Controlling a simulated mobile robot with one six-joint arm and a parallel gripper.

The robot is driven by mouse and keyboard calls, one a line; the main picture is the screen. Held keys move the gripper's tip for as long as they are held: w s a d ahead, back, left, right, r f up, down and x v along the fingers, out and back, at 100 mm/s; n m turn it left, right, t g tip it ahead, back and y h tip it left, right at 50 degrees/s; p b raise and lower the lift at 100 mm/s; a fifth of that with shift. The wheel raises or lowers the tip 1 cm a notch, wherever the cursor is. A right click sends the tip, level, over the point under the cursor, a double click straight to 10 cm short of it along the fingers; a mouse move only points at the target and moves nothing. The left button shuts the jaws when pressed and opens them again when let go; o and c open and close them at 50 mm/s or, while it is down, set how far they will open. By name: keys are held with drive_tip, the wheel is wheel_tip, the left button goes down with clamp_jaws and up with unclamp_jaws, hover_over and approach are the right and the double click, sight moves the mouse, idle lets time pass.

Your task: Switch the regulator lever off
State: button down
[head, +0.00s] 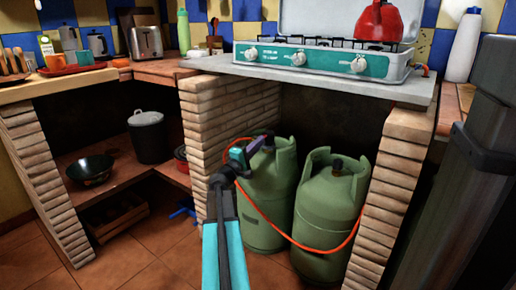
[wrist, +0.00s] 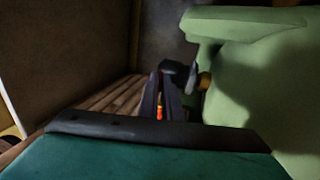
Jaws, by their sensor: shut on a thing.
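The left green gas cylinder (head: 270,195) stands under the stove, and its pale green collar fills the right of the wrist view (wrist: 255,75). A dark regulator (wrist: 193,78) with a brass-coloured fitting sits at its valve beside the collar. My gripper (head: 262,142) reaches in from the left at the cylinder's top. In the wrist view its dark fingers (wrist: 168,85) come together at the regulator's near side. They are shut on the small dark regulator lever, which is mostly hidden between them. The lever's exact angle cannot be told.
An orange hose (head: 285,235) loops from the left cylinder across the front of a second green cylinder (head: 330,210). Brick pillars (head: 205,130) and (head: 385,200) bound the bay. The stove (head: 310,62) with a red kettle (head: 377,22) stands on the counter above.

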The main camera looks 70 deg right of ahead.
drive_tip(key=shift+f, duration=0.3)
drive_tip(key=shift+d+f+h+b, duration=0.2)
drive_tip(key=shift+f+h+b, duration=0.05)
drive_tip(key=shift+h+b, duration=0.4)
drive_tip(key=shift+d+f+g+h, duration=0.1)
drive_tip(key=shift+f+g+h, duration=0.1)
drive_tip(key=shift+g+h, duration=0.4)
drive_tip(key=shift+s+h, duration=0.1)
drive_tip(key=shift+h, duration=0.25)
drive_tip(key=c, duration=1.9)
unclamp_jaws()
drive_tip(key=shift+c, duration=0.2)
